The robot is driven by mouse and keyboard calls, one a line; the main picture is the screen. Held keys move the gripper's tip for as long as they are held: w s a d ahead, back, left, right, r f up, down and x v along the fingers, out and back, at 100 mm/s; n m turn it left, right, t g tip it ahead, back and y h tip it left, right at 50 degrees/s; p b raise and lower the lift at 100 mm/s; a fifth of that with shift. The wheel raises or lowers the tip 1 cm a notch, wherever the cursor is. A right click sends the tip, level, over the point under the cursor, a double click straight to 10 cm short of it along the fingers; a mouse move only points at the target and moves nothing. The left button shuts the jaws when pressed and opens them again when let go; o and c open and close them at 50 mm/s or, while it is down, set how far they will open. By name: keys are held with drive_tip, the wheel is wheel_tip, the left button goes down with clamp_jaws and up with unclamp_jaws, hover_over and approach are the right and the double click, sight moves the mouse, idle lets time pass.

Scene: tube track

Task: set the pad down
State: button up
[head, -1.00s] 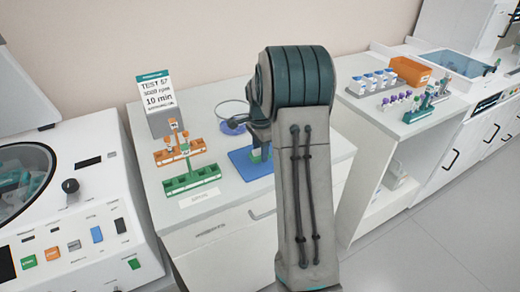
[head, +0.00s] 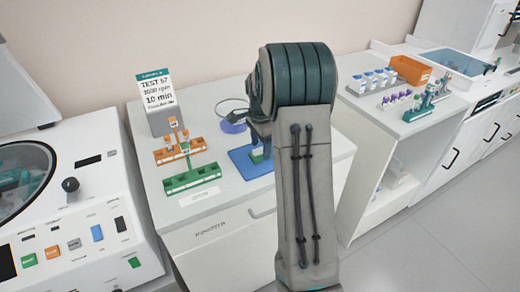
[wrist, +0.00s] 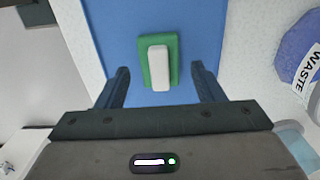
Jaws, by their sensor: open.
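The pad (wrist: 174,47) is a green block with a white raised grip on top. It lies on a blue mat (wrist: 110,30) in the wrist view. In the head view the pad (head: 257,156) shows partly, under my gripper, with the rest hidden by the arm. My gripper (wrist: 161,84) is open, its two dark fingers standing apart on either side of the pad's near end. I see clear space between each finger and the pad. The head view shows my gripper (head: 260,143) low over the blue mat (head: 243,162).
A round blue waste container (wrist: 300,50) stands right of the mat in the wrist view. Orange (head: 180,152) and green (head: 192,180) racks and a sign (head: 157,91) stand left of the mat. A centrifuge (head: 70,200) is at far left.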

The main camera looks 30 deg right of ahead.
sight(260, 149)
wheel_tip(260, 149, up, 10)
drive_tip(key=s+a+r+n+t, duration=0.1)
drive_tip(key=s+a+r+n, duration=0.3)
drive_tip(key=s+a+n, duration=0.55)
drive_tip(key=s+a+f+n+t, duration=0.1)
drive_tip(key=s+a+f+n, duration=0.1)
drive_tip(key=s, duration=0.6)
drive_tip(key=s+a+f+n+t, duration=0.1)
drive_tip(key=s+a+f+n, duration=0.1)
drive_tip(key=s+a+n, duration=0.3)
drive_tip(key=shift+s+f+n, duration=0.35)
drive_tip(key=shift+s+n, duration=0.2)
drive_tip(key=shift+s, duration=1.55)
